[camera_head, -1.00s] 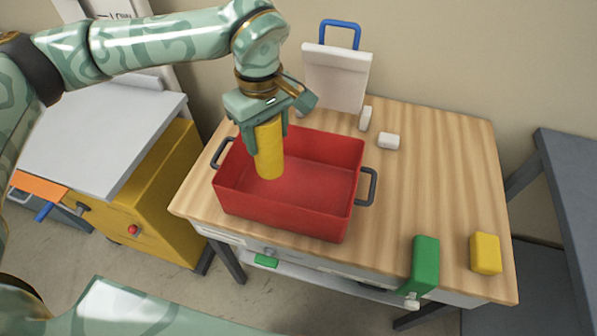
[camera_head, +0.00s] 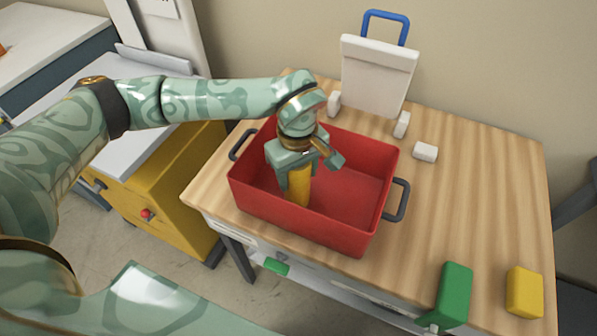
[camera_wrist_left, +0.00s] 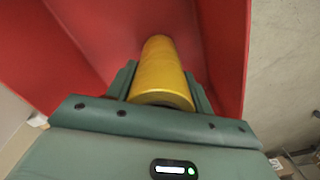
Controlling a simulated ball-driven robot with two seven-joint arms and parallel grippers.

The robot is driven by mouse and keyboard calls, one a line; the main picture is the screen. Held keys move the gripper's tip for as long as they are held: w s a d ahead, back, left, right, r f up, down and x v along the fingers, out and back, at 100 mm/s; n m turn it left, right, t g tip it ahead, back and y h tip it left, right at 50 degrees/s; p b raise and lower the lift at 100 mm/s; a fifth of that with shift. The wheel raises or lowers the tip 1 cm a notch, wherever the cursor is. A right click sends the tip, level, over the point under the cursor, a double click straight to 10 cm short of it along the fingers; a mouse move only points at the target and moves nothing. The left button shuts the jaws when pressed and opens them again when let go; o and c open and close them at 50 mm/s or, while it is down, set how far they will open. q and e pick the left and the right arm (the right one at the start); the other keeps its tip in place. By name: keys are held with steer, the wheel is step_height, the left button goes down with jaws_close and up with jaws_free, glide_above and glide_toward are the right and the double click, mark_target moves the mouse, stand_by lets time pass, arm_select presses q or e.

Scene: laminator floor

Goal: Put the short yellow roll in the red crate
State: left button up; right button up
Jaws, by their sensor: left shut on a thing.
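The short yellow roll (camera_head: 300,186) is upright between the fingers of my left gripper (camera_head: 298,180), which is shut on it. Roll and fingers are down inside the red crate (camera_head: 352,228), in its left part. The crate stands on the wooden table, with a dark handle at each end. In the left wrist view, the yellow roll (camera_wrist_left: 160,75) sits between the two fingers, with the red crate walls (camera_wrist_left: 222,40) around it. I cannot tell whether the roll's lower end touches the crate floor. My right gripper is not in view.
A white board with a blue handle (camera_head: 378,75) stands behind the crate, with small white blocks (camera_head: 425,152) near it. A green block (camera_head: 453,292) and a yellow block (camera_head: 524,292) are at the table's front right.

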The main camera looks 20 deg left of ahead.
arm_select(q)
steer(key=shift+r, duration=0.1)
steer(key=o, duration=1.2)
steer(key=shift+c, duration=0.2)
step_height(320, 180, up, 12)
steer(key=shift+r+p, duration=0.1)
steer(key=shift+p, duration=1.15)
